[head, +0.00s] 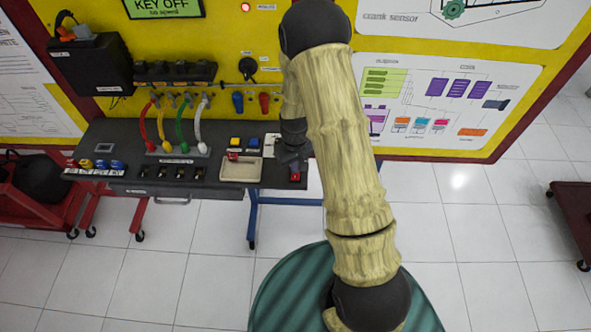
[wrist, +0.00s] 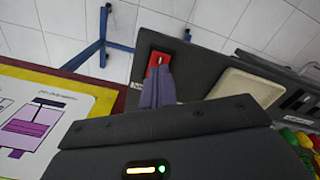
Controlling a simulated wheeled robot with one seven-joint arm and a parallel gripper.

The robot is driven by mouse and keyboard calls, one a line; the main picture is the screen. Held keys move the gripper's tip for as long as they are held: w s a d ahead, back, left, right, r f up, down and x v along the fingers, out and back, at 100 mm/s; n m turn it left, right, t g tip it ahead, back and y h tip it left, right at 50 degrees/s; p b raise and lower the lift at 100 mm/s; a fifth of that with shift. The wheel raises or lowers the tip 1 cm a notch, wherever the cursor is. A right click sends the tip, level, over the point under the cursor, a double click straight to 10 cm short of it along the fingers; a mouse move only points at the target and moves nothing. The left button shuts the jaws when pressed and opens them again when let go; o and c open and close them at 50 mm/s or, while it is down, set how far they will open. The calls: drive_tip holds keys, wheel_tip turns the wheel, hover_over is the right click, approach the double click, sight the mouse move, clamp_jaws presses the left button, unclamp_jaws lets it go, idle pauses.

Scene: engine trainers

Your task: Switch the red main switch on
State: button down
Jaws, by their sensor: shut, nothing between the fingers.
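The red main switch (head: 295,177) is at the right end of the dark bench top in the head view. In the wrist view the red switch (wrist: 154,60) shows as a red plate with a small pale mark, partly covered by my fingers. My gripper (head: 292,163) is over the right end of the bench, right by the switch. In the wrist view my gripper (wrist: 163,72) has its fingers shut together with nothing between them, their tips over the red plate. I cannot tell whether they touch it, or which position the switch is in.
A beige tray (head: 241,169) lies left of the switch, with small yellow, blue and red pieces behind it. The yellow panel (head: 230,45) rises behind the bench. Its display (head: 163,9) reads "KEY OFF", and a red lamp (head: 245,7) is lit.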

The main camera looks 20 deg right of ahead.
drive_tip(key=shift+r+p, duration=1.3)
drive_tip(key=shift+r, duration=0.85)
wheel_tip(320, 180, up, 12)
drive_tip(key=m+t+b, duration=0.1)
drive_tip(key=t+b, duration=0.1)
hover_over(295, 177)
drive_tip(key=s, duration=0.7)
drive_tip(key=s+r+m, duration=0.1)
drive_tip(key=s+r, duration=0.3)
drive_tip(key=s, duration=0.3)
drive_tip(key=shift+s+r+t+b, duration=0.2)
drive_tip(key=shift+r+t+b, duration=0.1)
